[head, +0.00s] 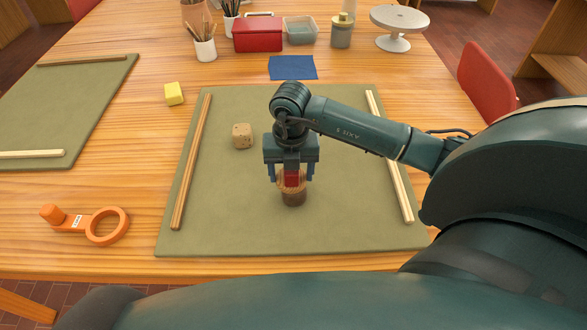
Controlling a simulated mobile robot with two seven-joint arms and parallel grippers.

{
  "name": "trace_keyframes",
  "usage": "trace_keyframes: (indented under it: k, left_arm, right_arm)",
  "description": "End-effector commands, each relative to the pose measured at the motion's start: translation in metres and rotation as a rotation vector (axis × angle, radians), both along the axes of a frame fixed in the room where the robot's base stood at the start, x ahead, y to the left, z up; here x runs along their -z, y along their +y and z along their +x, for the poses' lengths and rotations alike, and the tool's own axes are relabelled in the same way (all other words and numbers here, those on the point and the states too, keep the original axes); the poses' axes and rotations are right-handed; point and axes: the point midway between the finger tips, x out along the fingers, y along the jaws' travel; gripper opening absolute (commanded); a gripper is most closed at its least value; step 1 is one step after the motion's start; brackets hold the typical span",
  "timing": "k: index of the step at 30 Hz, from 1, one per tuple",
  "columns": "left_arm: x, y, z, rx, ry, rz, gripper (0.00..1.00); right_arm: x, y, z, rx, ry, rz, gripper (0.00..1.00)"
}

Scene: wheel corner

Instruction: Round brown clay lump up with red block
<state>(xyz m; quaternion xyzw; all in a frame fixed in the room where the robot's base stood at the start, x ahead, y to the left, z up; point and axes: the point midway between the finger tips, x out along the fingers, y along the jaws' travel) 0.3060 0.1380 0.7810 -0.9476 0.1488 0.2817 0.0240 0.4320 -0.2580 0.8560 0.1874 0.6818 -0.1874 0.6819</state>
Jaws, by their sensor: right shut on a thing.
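My right gripper (291,178) points down over the lump and is shut on the red block (291,178). The red block is at the lump's top; I cannot tell whether it presses on it or is just above it. The gripper's fingers hide part of the block and the lump's upper edge. My left gripper is not in view.
A tan cube (242,136) sits on the mat to the left. Wooden sticks (191,160) and (389,155) lie along both sides. An orange ring tool (106,226) and yellow block (174,94) lie left of the mat. A red box (257,35) and jars stand behind.

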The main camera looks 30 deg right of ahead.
Motion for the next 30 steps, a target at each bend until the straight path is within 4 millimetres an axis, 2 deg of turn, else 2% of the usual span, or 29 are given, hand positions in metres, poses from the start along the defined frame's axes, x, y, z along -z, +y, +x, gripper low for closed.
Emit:
trace_keyframes:
  k: [17, 30]
  left_arm:
    - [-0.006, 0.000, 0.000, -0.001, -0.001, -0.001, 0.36]
    - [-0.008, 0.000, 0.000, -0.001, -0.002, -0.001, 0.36]
  right_arm:
    - [0.001, 0.012, -0.010, 0.000, 0.000, 0.000, 0.47]
    - [0.003, 0.006, -0.022, 0.000, 0.002, 0.000, 0.47]
